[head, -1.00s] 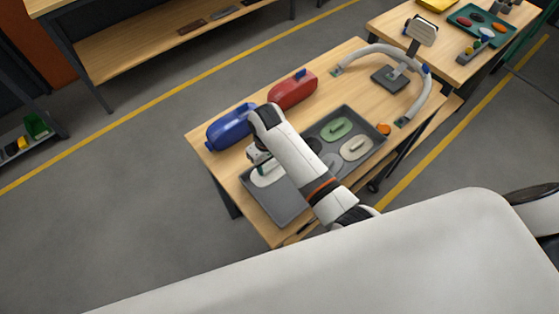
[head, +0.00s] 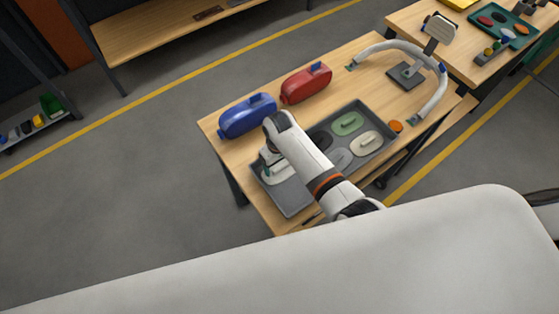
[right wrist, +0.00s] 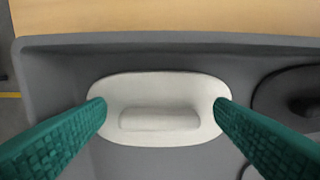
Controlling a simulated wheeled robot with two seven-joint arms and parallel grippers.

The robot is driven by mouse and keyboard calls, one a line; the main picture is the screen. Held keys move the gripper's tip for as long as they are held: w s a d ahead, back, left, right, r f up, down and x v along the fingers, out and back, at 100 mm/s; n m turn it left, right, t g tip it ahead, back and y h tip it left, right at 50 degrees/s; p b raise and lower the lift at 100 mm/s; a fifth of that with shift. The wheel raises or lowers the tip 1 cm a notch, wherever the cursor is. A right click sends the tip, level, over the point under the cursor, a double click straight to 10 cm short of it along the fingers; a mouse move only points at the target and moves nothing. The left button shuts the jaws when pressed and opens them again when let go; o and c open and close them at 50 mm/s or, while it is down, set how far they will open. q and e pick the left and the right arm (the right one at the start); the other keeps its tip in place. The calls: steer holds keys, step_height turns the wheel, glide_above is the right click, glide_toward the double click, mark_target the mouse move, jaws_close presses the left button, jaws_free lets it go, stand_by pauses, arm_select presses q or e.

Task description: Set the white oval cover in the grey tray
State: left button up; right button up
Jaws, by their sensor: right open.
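The white oval cover (right wrist: 160,122) lies flat in the grey tray (right wrist: 45,75), close to its far wall and left corner, with its raised handle upward. In the head view the cover (head: 282,176) shows partly at the tray's left end (head: 295,205), below my right gripper. My right gripper (right wrist: 160,104) is open, with one green finger at each end of the cover. Whether the fingertips touch it I cannot tell. My right arm hides part of the tray. My left gripper is not in view.
The tray also holds a green cover (head: 347,123), a cream cover (head: 366,144), a grey cover (head: 341,159) and a black cover (head: 319,139). Blue (head: 247,116) and red (head: 306,83) cases stand behind it. A curved grey tube (head: 437,95) and an orange disc (head: 396,126) are to the right.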

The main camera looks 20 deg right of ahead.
step_height(320, 180, up, 12)
steer(key=b, duration=0.1)
steer(key=shift+b, duration=0.35)
stand_by(0.5)
